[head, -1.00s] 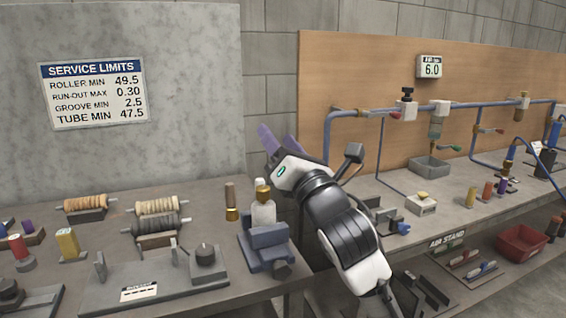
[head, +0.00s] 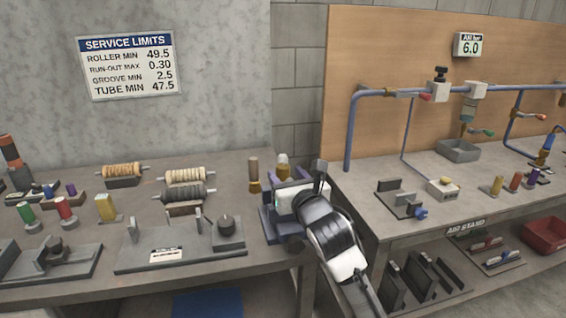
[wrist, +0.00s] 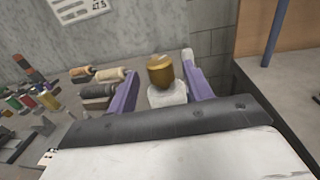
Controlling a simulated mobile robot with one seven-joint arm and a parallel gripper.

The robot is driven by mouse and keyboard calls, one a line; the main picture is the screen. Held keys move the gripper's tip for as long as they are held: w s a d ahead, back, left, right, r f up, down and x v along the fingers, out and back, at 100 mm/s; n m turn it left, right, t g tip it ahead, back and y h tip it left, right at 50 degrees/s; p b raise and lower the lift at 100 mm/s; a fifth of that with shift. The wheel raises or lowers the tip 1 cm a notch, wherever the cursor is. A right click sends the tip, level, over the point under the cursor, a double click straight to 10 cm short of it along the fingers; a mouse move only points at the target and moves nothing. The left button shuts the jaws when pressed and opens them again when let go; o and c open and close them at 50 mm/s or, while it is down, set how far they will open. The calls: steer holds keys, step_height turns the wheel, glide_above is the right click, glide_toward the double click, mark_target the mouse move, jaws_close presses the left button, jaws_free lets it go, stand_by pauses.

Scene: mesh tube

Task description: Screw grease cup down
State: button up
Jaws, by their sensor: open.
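What looks like the grease cup, a brass cap (wrist: 160,72) on a pale white body (wrist: 168,96), stands upright between my fingers in the wrist view. Its brass top (head: 283,171) also shows in the head view, just behind my gripper. A blue vise-like block (head: 268,226) sits below it, partly hidden by my arm. My gripper (wrist: 160,66) is open, with one purple finger on each side of the cap and visible gaps between.
A brown-handled piece with a brass end (head: 254,176) stands close to the left of the cup. Rollers (head: 186,193) and a grey gauge plate (head: 180,252) lie farther left on the bench. A gap separates this bench from the air stand bench (head: 450,222) at right.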

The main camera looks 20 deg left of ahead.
mark_target(285, 174)
steer(key=shift+p+x, duration=0.4)
steer(key=shift+x, duration=1.3)
steer(key=c, duration=1)
steer(key=shift+o, duration=0.2)
steer(key=shift+f+m+h, duration=0.1)
steer(key=shift+m+h, duration=0.2)
